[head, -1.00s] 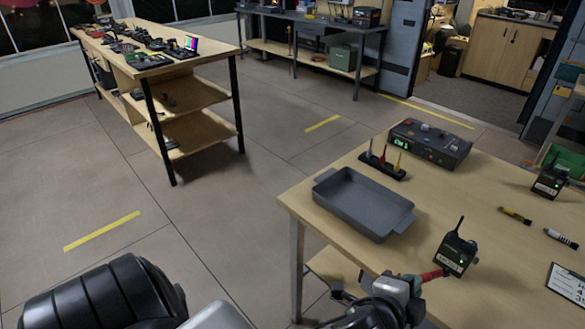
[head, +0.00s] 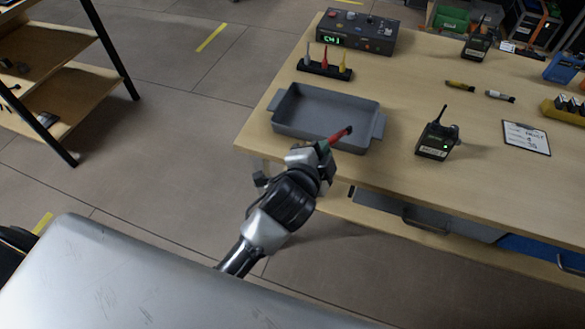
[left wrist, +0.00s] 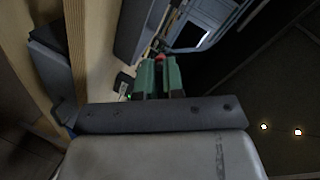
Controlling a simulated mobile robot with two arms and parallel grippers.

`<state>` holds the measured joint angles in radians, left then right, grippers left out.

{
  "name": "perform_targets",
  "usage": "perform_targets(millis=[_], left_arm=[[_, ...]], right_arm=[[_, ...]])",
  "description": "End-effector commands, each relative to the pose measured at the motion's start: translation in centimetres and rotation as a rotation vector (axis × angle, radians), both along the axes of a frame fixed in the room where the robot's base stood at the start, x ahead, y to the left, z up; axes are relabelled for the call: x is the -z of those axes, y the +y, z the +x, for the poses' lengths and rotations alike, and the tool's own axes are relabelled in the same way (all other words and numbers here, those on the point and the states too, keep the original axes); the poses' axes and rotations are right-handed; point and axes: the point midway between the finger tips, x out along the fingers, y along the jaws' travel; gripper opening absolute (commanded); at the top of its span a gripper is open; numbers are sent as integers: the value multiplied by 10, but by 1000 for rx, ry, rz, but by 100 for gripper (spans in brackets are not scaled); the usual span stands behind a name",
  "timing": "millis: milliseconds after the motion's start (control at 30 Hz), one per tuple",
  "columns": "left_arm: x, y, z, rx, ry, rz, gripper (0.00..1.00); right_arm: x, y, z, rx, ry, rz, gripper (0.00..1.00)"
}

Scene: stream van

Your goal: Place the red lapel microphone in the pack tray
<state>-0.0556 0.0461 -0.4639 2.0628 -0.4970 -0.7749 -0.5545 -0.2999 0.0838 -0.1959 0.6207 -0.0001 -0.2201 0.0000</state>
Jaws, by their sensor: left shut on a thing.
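My left gripper (head: 322,148) is shut on a slim red piece with a black tip, which I take as the red lapel microphone (head: 341,134). It is held tilted, pointing up and right. In the head view it overlaps the near right part of the grey pack tray (head: 290,132); I cannot tell its exact height above the tray. The tray looks empty inside. In the left wrist view the green fingers (left wrist: 158,78) are close together with a bit of red (left wrist: 160,57) at their tips. My right gripper is not in view.
Behind the tray stand a dark rack (head: 325,69) with grey, red and yellow upright pieces and a control box (head: 356,32). A black transmitter with an antenna (head: 437,140) stands right of the tray. Markers (head: 461,85) and a clipboard (head: 526,138) lie further right.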

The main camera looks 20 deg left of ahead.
Motion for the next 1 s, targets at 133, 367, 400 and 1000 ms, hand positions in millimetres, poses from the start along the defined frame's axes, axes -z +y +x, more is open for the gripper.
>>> perform_targets(millis=[133, 367, 400, 1000], left_arm=[[20, 30, -14, 0, 2, 4, 0], [33, 50, -23, 0, -1, 0, 0], [36, 51, -23, 0, 0, 0, 0], [74, 51, -23, 1, -2, -1, 0]], right_arm=[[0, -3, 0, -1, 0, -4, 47], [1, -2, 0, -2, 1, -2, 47], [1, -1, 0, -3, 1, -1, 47], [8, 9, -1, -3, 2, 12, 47]])
